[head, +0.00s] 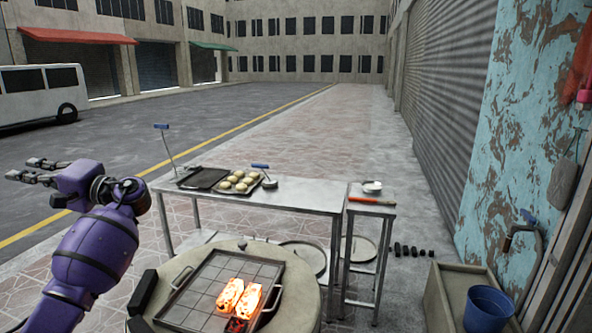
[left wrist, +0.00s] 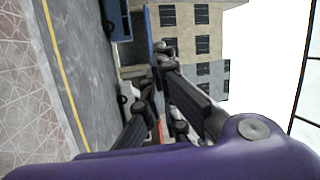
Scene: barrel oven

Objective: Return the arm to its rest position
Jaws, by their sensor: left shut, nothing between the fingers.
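My left arm (head: 97,235) comes in from the lower left of the head view, purple with dark bands. It is bent upward beside the round barrel oven. My left gripper (head: 20,168) is at the far left, pointing left over the pavement and away from the table and oven. It is shut and empty. In the left wrist view its dark fingers (left wrist: 155,72) point toward the street and buildings, with no object between them. My right gripper is not in view.
A metal table (head: 300,197) holds trays, one with pale buns (head: 238,181). A small stand (head: 372,208), a trough (head: 452,290) and a blue bucket (head: 488,309) are at right. Open pavement surrounds the left gripper.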

